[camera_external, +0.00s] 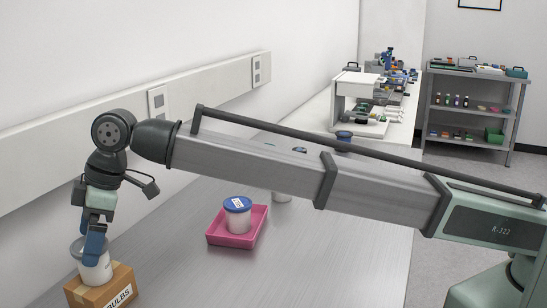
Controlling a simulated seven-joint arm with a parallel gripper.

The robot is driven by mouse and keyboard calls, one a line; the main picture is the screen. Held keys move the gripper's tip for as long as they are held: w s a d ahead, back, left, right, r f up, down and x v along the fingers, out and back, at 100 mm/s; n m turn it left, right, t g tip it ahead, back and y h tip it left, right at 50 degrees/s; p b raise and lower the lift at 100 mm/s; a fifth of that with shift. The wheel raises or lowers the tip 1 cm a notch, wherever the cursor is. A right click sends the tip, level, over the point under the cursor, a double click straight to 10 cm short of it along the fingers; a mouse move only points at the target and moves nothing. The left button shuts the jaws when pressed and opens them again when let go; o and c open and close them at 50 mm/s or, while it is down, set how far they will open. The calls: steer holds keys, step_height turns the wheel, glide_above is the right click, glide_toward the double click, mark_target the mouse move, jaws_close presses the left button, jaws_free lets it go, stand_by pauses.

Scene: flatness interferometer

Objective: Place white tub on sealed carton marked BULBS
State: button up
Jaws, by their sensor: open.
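A white tub (97,270) stands upright on the sealed carton marked BULBS (89,296) at the lower left. Its bottom appears to rest on the carton's top. My gripper (94,250) points down over the tub, with its blue fingers at the tub's upper part. The gripper is open; a finger hides part of the tub's rim and side. Whether the fingers touch the tub cannot be told. A second white tub with a blue lid and a label (238,215) stands in a pink tray (227,240) near the table's middle.
My arm crosses above the table and hides part of it. A wall with a socket rail (200,98) runs along the left. The front middle of the table is clear.

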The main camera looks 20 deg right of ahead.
steer(key=v, duration=0.7)
steer(key=shift+d+r, duration=0.1)
steer(key=shift+r, duration=0.2)
